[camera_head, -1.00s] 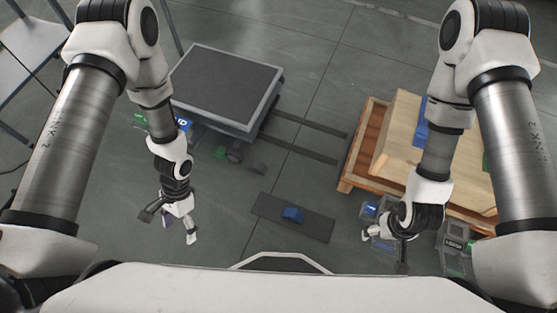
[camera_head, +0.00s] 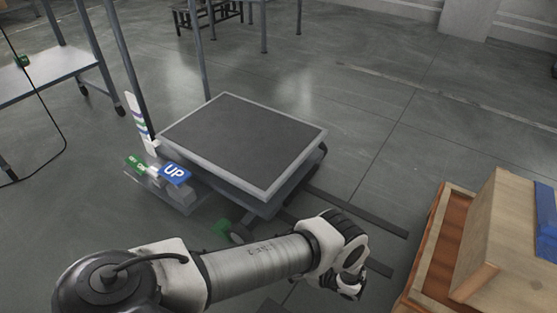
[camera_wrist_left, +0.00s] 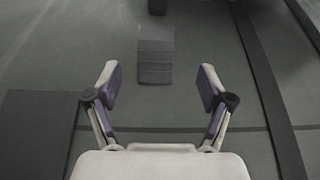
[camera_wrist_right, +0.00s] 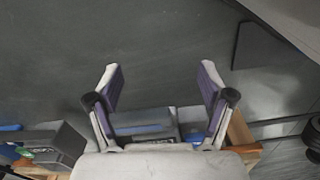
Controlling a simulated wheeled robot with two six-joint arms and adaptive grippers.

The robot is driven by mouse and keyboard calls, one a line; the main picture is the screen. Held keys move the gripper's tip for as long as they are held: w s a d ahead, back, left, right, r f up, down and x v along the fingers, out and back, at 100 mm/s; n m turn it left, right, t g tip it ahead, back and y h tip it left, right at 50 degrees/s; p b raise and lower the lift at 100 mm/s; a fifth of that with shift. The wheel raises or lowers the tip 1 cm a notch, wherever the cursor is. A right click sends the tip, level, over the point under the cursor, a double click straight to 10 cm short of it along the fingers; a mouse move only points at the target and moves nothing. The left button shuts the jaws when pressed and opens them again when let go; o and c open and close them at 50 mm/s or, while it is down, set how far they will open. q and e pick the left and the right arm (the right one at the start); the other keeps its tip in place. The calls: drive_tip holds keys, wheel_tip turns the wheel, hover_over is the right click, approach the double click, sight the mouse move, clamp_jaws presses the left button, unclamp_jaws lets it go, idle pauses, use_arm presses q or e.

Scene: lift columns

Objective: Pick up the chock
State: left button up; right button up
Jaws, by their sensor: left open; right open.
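A dark grey ribbed wedge, which looks like the chock (camera_wrist_left: 155,62), lies on the floor in the left wrist view. It is ahead of my left gripper (camera_wrist_left: 159,80) and roughly centred between its fingers. The fingers are open, empty and apart from it. In the head view my left arm reaches right, with its gripper (camera_head: 352,287) low at the bottom; I cannot make out the grey wedge there. A green block (camera_head: 222,228) sits by the lift's wheel. My right gripper (camera_wrist_right: 160,74) is open and empty in its wrist view, and is outside the head view.
A lift table (camera_head: 245,145) with a blue UP sign (camera_head: 174,173) stands at centre left. Dark rails (camera_head: 362,212) run along the floor. A wooden crate (camera_head: 436,245) is at right. A dark flat mat (camera_wrist_left: 35,130) lies left in the left wrist view.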

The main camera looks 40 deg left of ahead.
use_arm(q)
drive_tip(key=shift+s+a+f, duration=0.25)
drive_tip(key=shift+a+f, duration=0.1)
drive_tip(key=shift+f, duration=0.15)
drive_tip(key=b+x, duration=0.2)
drive_tip(key=x, duration=0.5)
drive_tip(key=shift+s+a+r, duration=0.1)
drive_tip(key=shift+r, duration=0.15)
use_arm(e)
wheel_tip(320, 180, down, 3)
drive_tip(key=shift+w+r, duration=0.1)
use_arm(q)
drive_tip(key=c, duration=1.5)
